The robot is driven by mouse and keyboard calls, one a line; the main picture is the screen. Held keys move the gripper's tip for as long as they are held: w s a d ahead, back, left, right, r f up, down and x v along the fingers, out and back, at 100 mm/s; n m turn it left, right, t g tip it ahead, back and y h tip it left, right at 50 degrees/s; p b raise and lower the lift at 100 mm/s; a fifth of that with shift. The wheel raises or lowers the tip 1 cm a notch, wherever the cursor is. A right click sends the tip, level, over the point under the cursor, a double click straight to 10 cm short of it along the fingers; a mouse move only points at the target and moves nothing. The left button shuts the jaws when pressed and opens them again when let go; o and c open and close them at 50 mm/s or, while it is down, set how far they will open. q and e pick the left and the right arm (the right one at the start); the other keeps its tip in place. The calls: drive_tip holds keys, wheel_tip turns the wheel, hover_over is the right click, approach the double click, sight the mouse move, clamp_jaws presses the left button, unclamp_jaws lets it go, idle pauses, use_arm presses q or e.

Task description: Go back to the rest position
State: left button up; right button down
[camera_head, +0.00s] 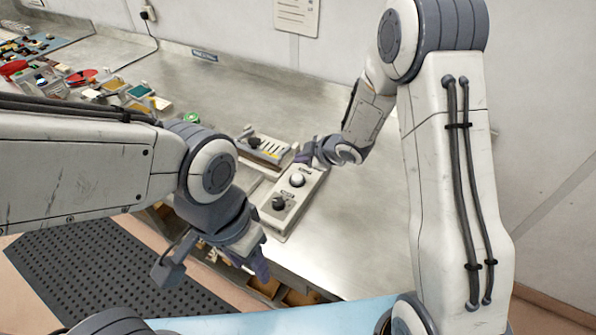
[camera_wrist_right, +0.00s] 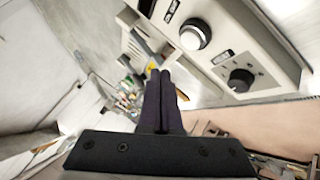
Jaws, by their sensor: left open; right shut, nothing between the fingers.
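My left gripper (camera_head: 213,267) is open and empty in the head view, pointing down in front of the bench's front edge. My right gripper (camera_head: 304,154) is at the far end of a grey control box (camera_head: 275,225) on the bench; the head view does not show clearly whether it touches the box. In the right wrist view my right gripper (camera_wrist_right: 162,78) is shut with nothing between its fingers. The control box (camera_wrist_right: 262,40) shows there at upper right, with a white knob (camera_wrist_right: 195,35) and a black knob (camera_wrist_right: 241,80).
The metal bench (camera_head: 350,235) is clear to the right of the box. A small tray with yellow strips (camera_head: 265,148) stands behind the box. Several small coloured items lie at the left back. A perforated dark mat (camera_head: 90,270) covers the floor at lower left.

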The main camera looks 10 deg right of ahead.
drive_tip(key=shift+r, duration=0.45)
use_arm(q)
drive_tip(key=shift+r, duration=0.3)
use_arm(e)
drive_tip(key=shift+f, duration=0.1)
drive_tip(key=shift+s+a+r, duration=0.15)
drive_tip(key=shift+r, duration=0.1)
use_arm(q)
wheel_tip(320, 180, down, 5)
drive_tip(key=b, duration=0.4)
drive_tip(key=shift+r+b, duration=0.2)
drive_tip(key=shift+b, duration=0.1)
use_arm(e)
drive_tip(key=s+r+m+g+h, duration=0.1)
drive_tip(key=s+r+m+g, duration=0.1)
drive_tip(key=s, duration=0.9)
drive_tip(key=s+a+r+m+g+h, duration=0.1)
drive_tip(key=s+r+m+g+h, duration=0.1)
drive_tip(key=s, duration=1)
drive_tip(key=s+a+r+m+g+h, duration=0.1)
drive_tip(key=s+r+m+g, duration=0.2)
drive_tip(key=s, duration=0.8)
drive_tip(key=shift+s+a+r+m, duration=0.15)
drive_tip(key=shift+s+r+m, duration=0.05)
drive_tip(key=shift+m, duration=0.8)
